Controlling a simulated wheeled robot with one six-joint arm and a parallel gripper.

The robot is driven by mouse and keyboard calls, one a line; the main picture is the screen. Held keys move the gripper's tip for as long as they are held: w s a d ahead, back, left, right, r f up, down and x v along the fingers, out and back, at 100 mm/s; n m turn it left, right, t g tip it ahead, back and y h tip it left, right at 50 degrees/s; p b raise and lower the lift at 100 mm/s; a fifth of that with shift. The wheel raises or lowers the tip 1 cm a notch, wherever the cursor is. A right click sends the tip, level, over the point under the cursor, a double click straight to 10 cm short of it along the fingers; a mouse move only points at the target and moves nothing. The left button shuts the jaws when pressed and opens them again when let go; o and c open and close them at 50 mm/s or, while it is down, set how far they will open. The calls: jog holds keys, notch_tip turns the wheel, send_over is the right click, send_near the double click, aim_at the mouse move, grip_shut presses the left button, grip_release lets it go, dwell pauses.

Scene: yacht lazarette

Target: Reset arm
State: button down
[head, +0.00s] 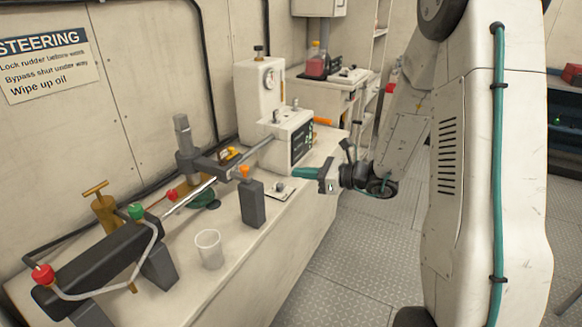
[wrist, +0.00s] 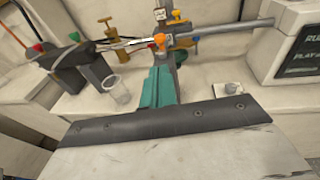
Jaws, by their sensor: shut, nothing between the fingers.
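My gripper (head: 298,172) has teal fingers and is held over the near edge of the white bench (head: 245,285), beside the control box in the head view. The fingers are shut with nothing between them. They also show in the wrist view (wrist: 160,85), pointing away toward the bench fittings. My white arm, with a teal hose, fills the right of the head view. In the wrist view, a pale, scuffed surface and a dark bolted strip fill the lower part of the picture.
A clear cup (head: 208,249) stands near the bench's front edge. Open chequered floor (head: 350,255) lies right of the bench.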

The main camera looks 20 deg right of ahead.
jog(key=s+a+r+n+g, duration=0.1)
jog(key=s+a+n+g, duration=0.3)
jog(key=s+n+g, duration=0.4)
jog(key=s+a+r+n+g, duration=0.1)
jog(key=s+a+n+g, duration=0.3)
jog(key=s+n, duration=0.4)
jog(key=s+d+r+n+t+h, duration=0.1)
jog(key=s+r+n+h, duration=0.4)
jog(key=s, duration=0.2)
jog(key=s+d+r+n+h, duration=0.2)
jog(key=s+r+n+h, duration=0.3)
jog(key=s, duration=0.3)
jog(key=shift+s+d+r+n+t+h, duration=0.15)
jog(key=shift+s+r+n+t+h, duration=0.25)
jog(key=shift+h, duration=0.4)
